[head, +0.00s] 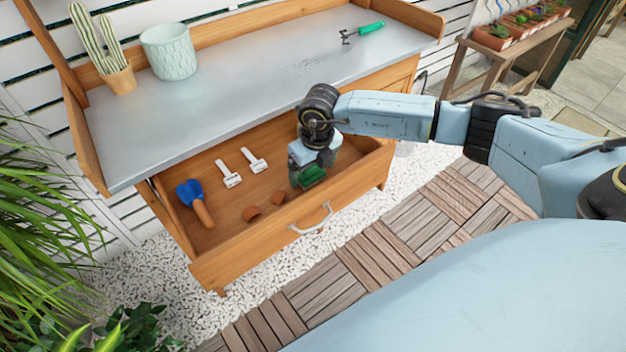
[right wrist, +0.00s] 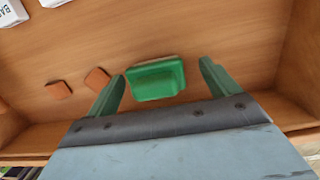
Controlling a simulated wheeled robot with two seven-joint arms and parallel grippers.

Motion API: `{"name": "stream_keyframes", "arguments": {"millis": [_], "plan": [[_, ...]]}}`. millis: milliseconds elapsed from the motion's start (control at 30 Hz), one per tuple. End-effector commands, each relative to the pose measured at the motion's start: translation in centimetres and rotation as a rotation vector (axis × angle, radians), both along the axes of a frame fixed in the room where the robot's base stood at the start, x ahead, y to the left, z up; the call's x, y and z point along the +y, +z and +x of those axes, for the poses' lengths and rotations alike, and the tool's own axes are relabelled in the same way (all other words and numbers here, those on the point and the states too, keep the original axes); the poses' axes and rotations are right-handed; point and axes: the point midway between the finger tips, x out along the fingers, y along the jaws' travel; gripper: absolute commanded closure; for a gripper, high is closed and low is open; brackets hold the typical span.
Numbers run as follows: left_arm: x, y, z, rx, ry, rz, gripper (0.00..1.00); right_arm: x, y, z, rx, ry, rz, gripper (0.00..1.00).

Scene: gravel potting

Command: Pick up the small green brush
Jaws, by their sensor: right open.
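The small green brush (right wrist: 156,78) shows in the right wrist view as a green, roughly rectangular block on the drawer floor. In the head view its green body (head: 312,176) is partly hidden by my gripper, at the right part of the open drawer. My right gripper (right wrist: 164,74) is open, one finger on each side of the brush, with a visible gap on both sides. In the head view the right gripper (head: 307,178) points down into the drawer. My left gripper is not in view.
Above, the bench top (head: 240,90) carries a cactus, a pale pot and a green-handled hand fork.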

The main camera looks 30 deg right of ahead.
Motion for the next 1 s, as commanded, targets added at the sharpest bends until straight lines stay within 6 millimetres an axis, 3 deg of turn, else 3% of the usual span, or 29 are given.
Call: {"name": "stream_keyframes", "arguments": {"millis": [33,267,667,867,1000], "plan": [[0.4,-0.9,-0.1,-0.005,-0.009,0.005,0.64,0.0,-1.0,0.0,0.0,0.0,0.0,0.13],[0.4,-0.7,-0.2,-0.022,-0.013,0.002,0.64,0.0,-1.1,0.1,-0.001,0.001,0.0,0.13],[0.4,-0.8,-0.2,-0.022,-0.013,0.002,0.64,0.0,-1.3,0.1,0.0,0.0,-0.001,0.61],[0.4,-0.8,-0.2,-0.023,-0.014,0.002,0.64,0.0,-1.3,0.1,0.0,0.0,-0.001,0.62],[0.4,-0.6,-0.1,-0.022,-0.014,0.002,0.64,0.0,-0.1,0.1,-0.003,0.001,0.0,0.62]]}}
